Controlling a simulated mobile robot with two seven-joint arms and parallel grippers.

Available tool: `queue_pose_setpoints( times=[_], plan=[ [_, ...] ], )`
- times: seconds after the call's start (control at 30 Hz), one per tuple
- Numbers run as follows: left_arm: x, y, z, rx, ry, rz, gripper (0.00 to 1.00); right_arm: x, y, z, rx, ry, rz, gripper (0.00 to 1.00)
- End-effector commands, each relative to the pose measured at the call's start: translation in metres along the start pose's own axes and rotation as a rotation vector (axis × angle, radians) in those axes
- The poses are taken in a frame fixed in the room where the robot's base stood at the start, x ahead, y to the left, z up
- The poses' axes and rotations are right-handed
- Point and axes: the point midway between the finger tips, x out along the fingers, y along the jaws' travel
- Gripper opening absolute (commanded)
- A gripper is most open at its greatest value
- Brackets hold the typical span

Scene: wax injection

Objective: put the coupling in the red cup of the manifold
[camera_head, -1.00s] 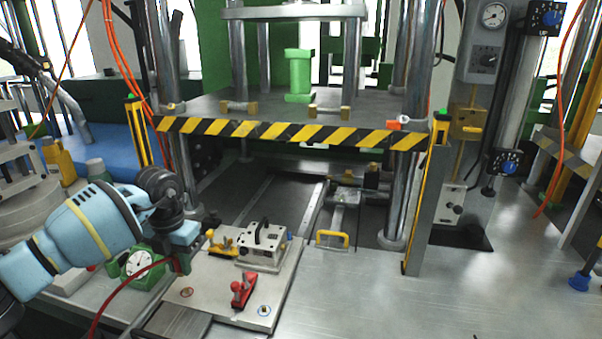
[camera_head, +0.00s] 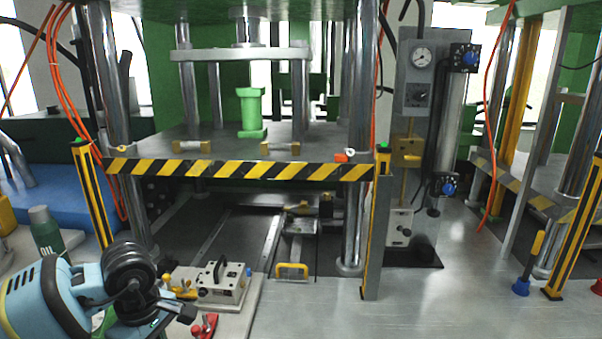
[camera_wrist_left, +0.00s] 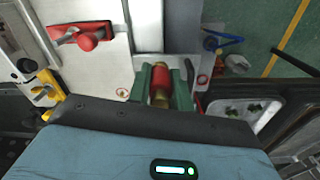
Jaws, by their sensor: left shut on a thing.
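In the left wrist view, my left gripper (camera_wrist_left: 166,84) has green fingers closed on a small red-and-brass piece (camera_wrist_left: 160,97), which looks like the coupling. The fingers hide its sides. In the head view, my left arm comes in at the lower left, its dark wrist end beside the fixture plate; the fingers and held piece cannot be made out there. I cannot pick out the manifold or its red cup with certainty. My right gripper is not in view.
A red toggle clamp (camera_head: 204,326) and a grey block with a black handle (camera_head: 222,283) stand near my left arm. Behind is a press with a striped front edge (camera_head: 240,170) and a green block (camera_head: 251,112).

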Motion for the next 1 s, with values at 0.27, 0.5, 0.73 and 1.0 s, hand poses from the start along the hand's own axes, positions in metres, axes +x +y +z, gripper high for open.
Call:
queue_pose_setpoints(
  times=[0.27,0.5,0.73,1.0],
  plan=[
    [-0.005,-0.033,0.037,0.587,-0.005,0.001,0.0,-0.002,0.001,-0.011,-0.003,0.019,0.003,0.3],
    [-0.007,-0.06,0.061,1.017,-0.014,0.002,0.0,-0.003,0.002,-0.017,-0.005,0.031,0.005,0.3],
    [-0.008,-0.073,0.071,1.218,-0.019,0.003,0.0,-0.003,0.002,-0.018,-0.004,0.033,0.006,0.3],
    [-0.007,-0.074,0.072,1.244,-0.021,0.002,0.0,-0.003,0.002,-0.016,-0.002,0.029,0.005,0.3]
  ],
)
